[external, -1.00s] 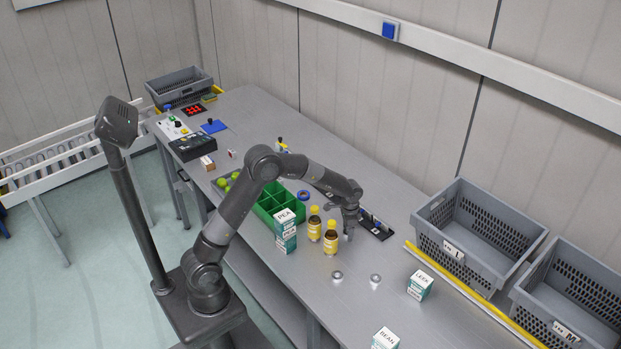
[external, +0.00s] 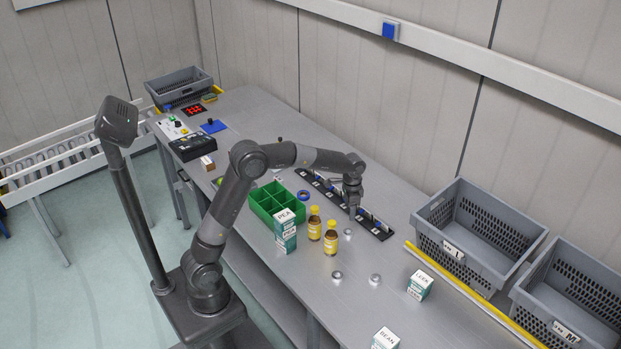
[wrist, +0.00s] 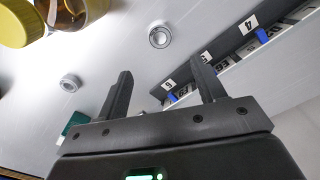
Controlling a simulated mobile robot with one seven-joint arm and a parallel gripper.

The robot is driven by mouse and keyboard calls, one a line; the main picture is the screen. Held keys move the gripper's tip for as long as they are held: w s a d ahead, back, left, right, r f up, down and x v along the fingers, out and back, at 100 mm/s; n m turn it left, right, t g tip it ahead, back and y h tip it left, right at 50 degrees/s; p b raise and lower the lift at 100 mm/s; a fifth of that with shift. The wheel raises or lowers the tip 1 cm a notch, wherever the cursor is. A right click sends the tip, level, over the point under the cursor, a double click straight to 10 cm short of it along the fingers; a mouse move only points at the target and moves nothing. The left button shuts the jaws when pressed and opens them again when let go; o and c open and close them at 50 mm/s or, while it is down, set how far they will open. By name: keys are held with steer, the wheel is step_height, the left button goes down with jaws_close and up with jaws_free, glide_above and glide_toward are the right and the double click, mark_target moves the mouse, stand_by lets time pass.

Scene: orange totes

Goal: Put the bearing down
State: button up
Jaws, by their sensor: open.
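Small round metal bearings lie flat on the grey table. One bearing (external: 348,232) is just in front of my gripper (external: 353,214), and two others, a left one (external: 337,275) and a right one (external: 375,279), lie nearer the front. In the wrist view one bearing (wrist: 160,36) is beyond the fingertips, beside the dark rail, and another (wrist: 70,85) is to the left. My gripper (wrist: 163,84) is open, with nothing between its fingers. It is above the table, next to the rail and apart from the bearings.
A dark numbered rail (external: 373,226) runs behind the gripper. Two yellow-capped bottles (external: 330,238) stand to the left of the bearings, near stacked PEA boxes (external: 286,237) and a green divided tray (external: 262,207). A LEEK box (external: 420,286) and grey totes (external: 455,246) are to the right.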

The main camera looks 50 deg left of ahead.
steer(key=s+a+r+n+t, duration=0.1)
steer(key=s+a+r, duration=0.2)
steer(key=s+r, duration=0.4)
steer(key=s+a+r+n+t, duration=0.25)
steer(key=s+r, duration=0.25)
steer(key=s, duration=0.3)
steer(key=s+a+n+t, duration=0.1)
steer(key=s+a, duration=0.1)
steer(key=s, duration=0.7)
steer(key=s+a+n+t, duration=0.1)
steer(key=s+a, duration=0.1)
steer(key=s, duration=0.8)
steer(key=shift+s+a+f, duration=0.15)
steer(key=shift+f, duration=0.25)
steer(key=shift+o, duration=0.5)
steer(key=shift+s+f+n, duration=0.15)
steer(key=shift+s+n, duration=0.1)
steer(key=shift+s, duration=0.1)
